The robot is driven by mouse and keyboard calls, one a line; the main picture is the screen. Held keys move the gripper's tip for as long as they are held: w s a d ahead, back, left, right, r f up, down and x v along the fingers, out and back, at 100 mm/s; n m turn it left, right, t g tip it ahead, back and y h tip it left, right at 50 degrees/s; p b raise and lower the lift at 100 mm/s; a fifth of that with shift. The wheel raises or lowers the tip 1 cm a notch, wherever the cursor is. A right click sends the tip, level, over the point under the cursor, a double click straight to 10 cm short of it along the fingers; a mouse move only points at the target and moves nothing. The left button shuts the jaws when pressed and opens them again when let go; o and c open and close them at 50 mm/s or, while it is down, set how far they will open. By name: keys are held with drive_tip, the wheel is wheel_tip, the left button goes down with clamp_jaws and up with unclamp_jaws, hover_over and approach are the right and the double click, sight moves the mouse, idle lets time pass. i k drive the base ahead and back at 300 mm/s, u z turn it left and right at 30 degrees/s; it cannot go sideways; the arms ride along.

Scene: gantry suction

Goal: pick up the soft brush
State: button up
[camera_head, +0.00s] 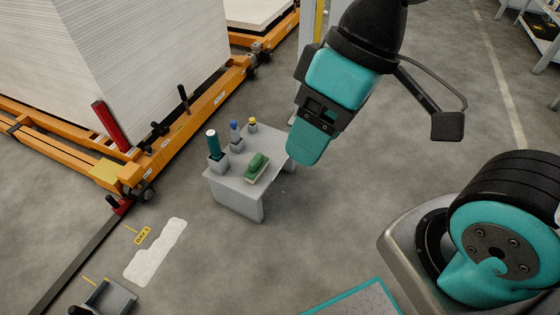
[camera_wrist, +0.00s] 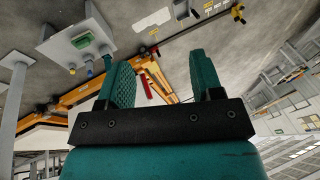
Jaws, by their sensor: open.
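The soft brush, a green-topped block with a pale underside (camera_head: 257,167), lies on the small grey table (camera_head: 228,185) near its front right. In the wrist view the green brush (camera_wrist: 82,41) shows at the upper left on the table, off to the left of the fingers. My gripper (camera_head: 308,148) is above and to the right of the table in the head view, apart from the brush. In the wrist view my gripper (camera_wrist: 160,62) has its two teal fingers spread with nothing between them.
A teal cylinder (camera_head: 213,143), a blue-topped item (camera_head: 234,130) and a yellow-topped item (camera_head: 252,122) stand in grey holders on the table, beside and behind the brush. An orange frame (camera_head: 180,140) with a white stack (camera_head: 120,50) stands at the left. Floor in front is mostly clear.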

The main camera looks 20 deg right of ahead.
sight(257, 166)
drive_tip(key=z, duration=0.05)
drive_tip(key=k, duration=0.45)
drive_tip(key=u, duration=0.6)
drive_tip(key=i, duration=1.3)
drive_tip(key=z, duration=0.35)
